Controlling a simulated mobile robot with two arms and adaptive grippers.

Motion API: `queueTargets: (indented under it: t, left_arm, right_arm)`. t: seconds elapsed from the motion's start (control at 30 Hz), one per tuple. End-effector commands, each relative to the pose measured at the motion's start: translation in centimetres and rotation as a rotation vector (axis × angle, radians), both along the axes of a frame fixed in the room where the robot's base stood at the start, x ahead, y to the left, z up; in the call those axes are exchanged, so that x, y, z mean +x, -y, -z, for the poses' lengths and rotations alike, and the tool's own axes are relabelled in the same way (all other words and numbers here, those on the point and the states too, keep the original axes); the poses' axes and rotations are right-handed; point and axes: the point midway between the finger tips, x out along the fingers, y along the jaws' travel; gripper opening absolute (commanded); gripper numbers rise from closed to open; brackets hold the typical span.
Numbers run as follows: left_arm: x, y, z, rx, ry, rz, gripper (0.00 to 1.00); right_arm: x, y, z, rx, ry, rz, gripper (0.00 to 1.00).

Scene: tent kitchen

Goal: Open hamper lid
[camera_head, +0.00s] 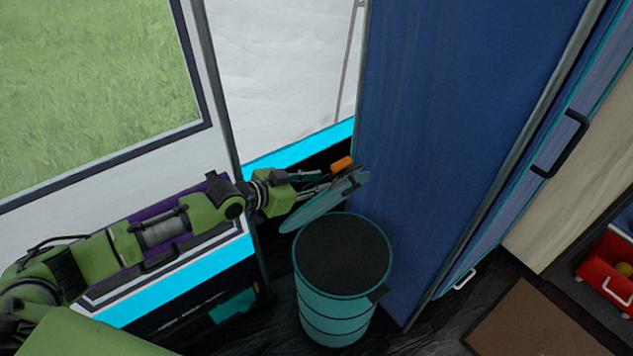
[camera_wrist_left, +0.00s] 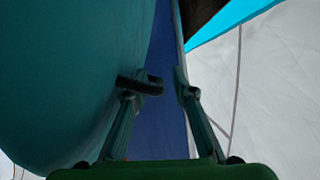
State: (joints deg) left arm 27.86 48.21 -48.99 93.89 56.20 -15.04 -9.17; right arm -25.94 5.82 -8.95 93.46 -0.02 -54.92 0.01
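The hamper (camera_head: 330,306) is a teal ribbed cylinder standing on the dark floor in the head view. Its round top shows a dark interior. Its lid (camera_head: 312,212) is a teal disc, tilted up steeply at the back edge of the hamper, clear of most of the opening. My left gripper (camera_head: 338,179) is at the raised lid, on its far side. In the left wrist view the lid (camera_wrist_left: 65,75) fills the left side, close beside one finger. The fingertips (camera_wrist_left: 168,88) are apart with a gap between them. Whether a finger touches the lid is unclear. My right gripper is out of view.
A tall blue cabinet (camera_head: 445,130) stands close to the right of the hamper. The pale tent wall (camera_head: 285,70) with a cyan band is behind. A brown mat (camera_head: 535,320) and a red box (camera_head: 608,272) lie at the right.

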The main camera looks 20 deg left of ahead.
Motion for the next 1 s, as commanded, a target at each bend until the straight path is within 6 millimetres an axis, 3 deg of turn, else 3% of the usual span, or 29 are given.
queueTargets:
  t: [0.23,0.63,1.0]
  left_arm:
    - [0.0,0.1,-1.5,-0.001,0.003,0.002,0.25]
    - [0.0,0.0,-8.7,0.000,0.003,0.001,0.25]
    - [0.0,0.0,-10.0,0.001,-0.001,0.000,0.25]
  right_arm:
    - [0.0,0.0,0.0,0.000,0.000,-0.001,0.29]
    - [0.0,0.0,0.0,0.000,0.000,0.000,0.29]
    - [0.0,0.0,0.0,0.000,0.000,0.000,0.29]
